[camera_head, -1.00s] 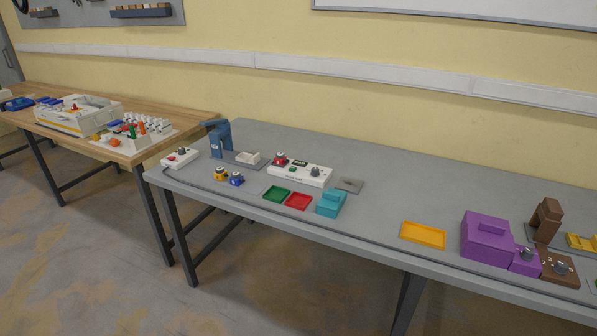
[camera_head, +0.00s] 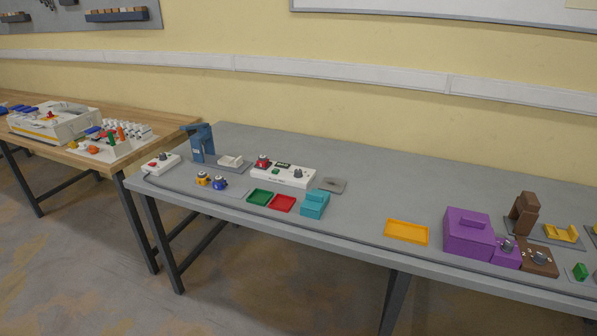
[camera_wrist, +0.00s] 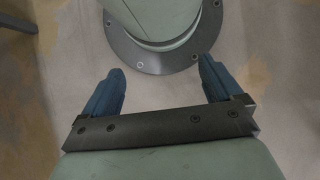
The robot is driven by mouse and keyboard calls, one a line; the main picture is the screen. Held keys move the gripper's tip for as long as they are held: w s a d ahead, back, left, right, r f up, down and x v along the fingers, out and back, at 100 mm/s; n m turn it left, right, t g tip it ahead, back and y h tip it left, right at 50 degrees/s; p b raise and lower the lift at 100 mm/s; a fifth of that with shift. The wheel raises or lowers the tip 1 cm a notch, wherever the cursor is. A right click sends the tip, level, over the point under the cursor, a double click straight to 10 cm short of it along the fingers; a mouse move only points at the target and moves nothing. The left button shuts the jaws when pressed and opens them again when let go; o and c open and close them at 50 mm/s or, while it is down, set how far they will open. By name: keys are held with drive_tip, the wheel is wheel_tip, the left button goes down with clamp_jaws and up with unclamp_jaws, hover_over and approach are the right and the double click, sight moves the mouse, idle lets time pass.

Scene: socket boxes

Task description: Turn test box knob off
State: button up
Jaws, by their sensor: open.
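The white test box (camera_head: 284,172) stands toward the back of the grey table, left of its middle. It carries a grey knob (camera_head: 298,172), a small dark display and a green button. A red knob piece (camera_head: 263,162) sits at its left end. The knob's setting is too small to read. My gripper (camera_wrist: 162,84) shows only in the wrist view. Its two blue fingers are wide apart with nothing between them. It hangs above the floor and my own base, away from the table. My gripper is not seen in the head view.
A white box with red button (camera_head: 161,164), a blue press (camera_head: 200,144), yellow and blue knob pieces, green and red trays (camera_head: 282,204) and a teal block (camera_head: 315,204) surround the test box. Purple and brown boxes stand right. Bare table lies around the yellow tray (camera_head: 407,232).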

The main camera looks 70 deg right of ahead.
drive_tip(key=shift+w, duration=0.45)
drive_tip(key=shift+c, duration=0.7)
drive_tip(key=w+d+m, duration=0.1)
drive_tip(key=w, duration=0.2)
drive_tip(key=w+d+r+m+y, duration=0.1)
drive_tip(key=w, duration=0.2)
drive_tip(key=w+d+m+t, duration=0.1)
drive_tip(key=w, duration=0.2)
drive_tip(key=shift+r+y, duration=0.4)
drive_tip(key=c, duration=0.5)
drive_tip(key=shift+o, duration=0.2)
drive_tip(key=w+d+r+m+t+y, duration=0.2)
drive_tip(key=w+d+r+m, duration=0.1)
drive_tip(key=w+d+r, duration=0.5)
drive_tip(key=w+d+r+m+t+y, duration=0.1)
drive_tip(key=w+d+r+m+t, duration=0.3)
drive_tip(key=w+d, duration=0.65)
drive_tip(key=w+d+r+m, duration=0.2)
drive_tip(key=w+d+r, duration=0.2)
drive_tip(key=d+r, duration=0.7)
wheel_tip(320, 180, up, 33)
drive_tip(key=m+h, duration=0.5)
drive_tip(key=m, duration=0.7)
hover_over(299, 170)
wheel_tip(299, 170, down, 12)
drive_tip(key=shift+f, duration=0.25)
